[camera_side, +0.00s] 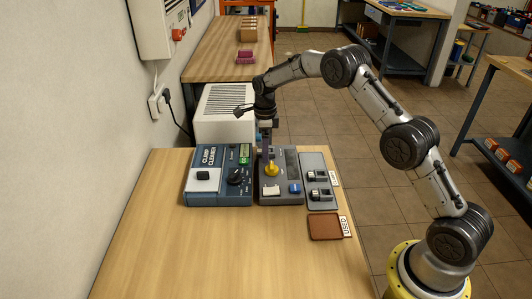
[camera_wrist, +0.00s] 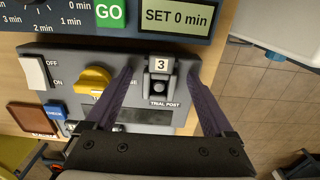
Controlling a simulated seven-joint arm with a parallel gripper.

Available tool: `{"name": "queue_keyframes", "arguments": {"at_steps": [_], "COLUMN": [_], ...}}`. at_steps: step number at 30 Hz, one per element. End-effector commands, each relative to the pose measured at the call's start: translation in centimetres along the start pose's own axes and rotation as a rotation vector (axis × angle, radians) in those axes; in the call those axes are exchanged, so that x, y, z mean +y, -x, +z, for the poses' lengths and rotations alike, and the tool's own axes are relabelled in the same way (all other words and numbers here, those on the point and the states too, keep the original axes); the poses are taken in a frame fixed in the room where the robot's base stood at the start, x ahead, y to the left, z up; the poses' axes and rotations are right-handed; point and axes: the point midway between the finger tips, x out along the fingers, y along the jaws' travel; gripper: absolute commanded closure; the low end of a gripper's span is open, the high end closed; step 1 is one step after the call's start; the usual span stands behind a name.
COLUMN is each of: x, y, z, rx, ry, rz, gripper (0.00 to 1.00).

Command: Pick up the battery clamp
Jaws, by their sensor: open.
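In the side view my gripper (camera_side: 265,148) points down over the back of the tester box (camera_side: 281,196) and hides the clamp there. Two more dark clamps, a rear one (camera_side: 317,175) and a front one (camera_side: 320,194), lie on a grey tray (camera_side: 313,159) to the right.
A blue CLAMP CLEANER box (camera_side: 205,187) stands left of the tester. The tester carries a yellow knob (camera_side: 271,170), a white switch (camera_side: 271,190) and a blue button (camera_side: 295,188). A brown mat (camera_side: 325,227) labelled USED lies in front. The table's front left is bare.

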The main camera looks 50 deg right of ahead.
Motion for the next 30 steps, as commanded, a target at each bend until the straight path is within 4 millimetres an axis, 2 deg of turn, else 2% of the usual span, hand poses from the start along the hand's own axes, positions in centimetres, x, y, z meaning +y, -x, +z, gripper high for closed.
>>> {"name": "queue_keyframes", "arguments": {"at_steps": [4,5,19,30], "x": [0.00,0.01,0.01,-0.03], "y": [0.01,0.01,0.06,0.44], "z": [-0.01,-0.01,-0.01,0.02], "rx": [0.000,0.000,0.000,-0.001], "ry": [0.000,0.000,0.000,0.000], "rz": [0.000,0.000,0.000,-0.001], "gripper": [0.12,0.16,1.00,1.00]}}
